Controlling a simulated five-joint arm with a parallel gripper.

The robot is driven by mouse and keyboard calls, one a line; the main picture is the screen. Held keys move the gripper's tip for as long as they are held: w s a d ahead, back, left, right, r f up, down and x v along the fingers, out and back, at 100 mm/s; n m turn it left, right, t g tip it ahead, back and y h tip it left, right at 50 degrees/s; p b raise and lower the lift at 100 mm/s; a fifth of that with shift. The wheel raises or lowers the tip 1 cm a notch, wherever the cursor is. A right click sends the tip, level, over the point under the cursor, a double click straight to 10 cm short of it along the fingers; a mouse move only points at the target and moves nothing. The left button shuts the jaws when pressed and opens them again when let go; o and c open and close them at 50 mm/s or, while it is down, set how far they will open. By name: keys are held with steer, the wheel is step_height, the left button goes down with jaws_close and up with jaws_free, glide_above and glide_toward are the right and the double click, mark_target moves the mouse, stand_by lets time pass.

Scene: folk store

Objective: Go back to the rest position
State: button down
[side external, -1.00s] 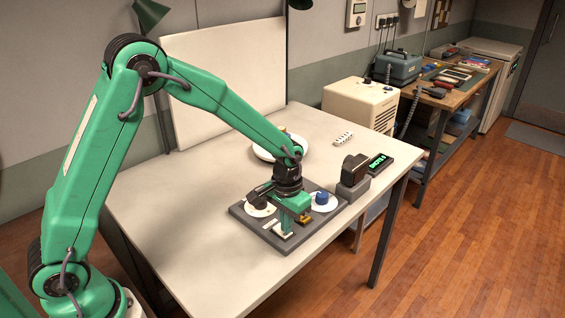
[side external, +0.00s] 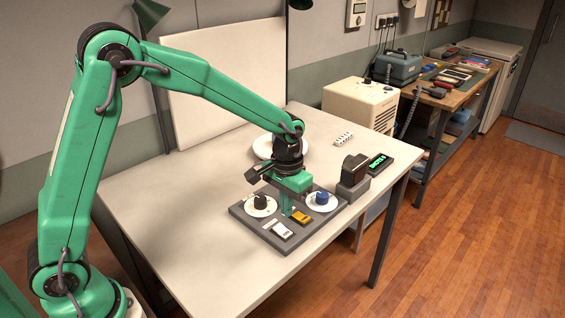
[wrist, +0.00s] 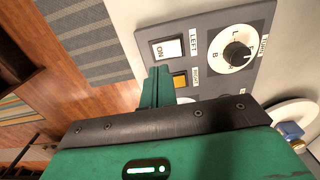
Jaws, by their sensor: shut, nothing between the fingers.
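My gripper (side external: 287,211) is shut and empty, its fingers pointing down over the grey control panel (side external: 258,230). It appears raised above the panel. In the wrist view the shut fingers (wrist: 157,88) show beside the white switch (wrist: 167,48), marked ON, and the yellow switch (wrist: 180,80). In the side view the white switch (side external: 283,230) and yellow switch (side external: 300,216) are uncovered. A black knob (side external: 261,202) on a white dial is left of the gripper, and a blue knob (side external: 322,198) on a white dial is to its right.
A white plate (side external: 262,148) lies behind my wrist. A white power strip (side external: 344,138) lies farther back. The table's left side (side external: 180,220) is clear.

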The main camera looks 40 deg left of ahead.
steer(key=shift+r, duration=0.4)
steer(key=shift+r, duration=0.1)
steer(key=s+a+r+t, duration=0.2)
steer(key=s+a+r, duration=0.2)
steer(key=s+r, duration=0.6)
steer(key=s+a+r+t, duration=0.1)
steer(key=s+a+r, duration=0.1)
steer(key=s, duration=0.4)
steer(key=s+a+r+t, duration=0.1)
steer(key=s+r+t, duration=0.1)
steer(key=s, duration=0.4)
steer(key=shift+a+r+t, duration=0.25)
steer(key=shift+a+t, duration=0.05)
steer(key=shift+a, duration=0.1)
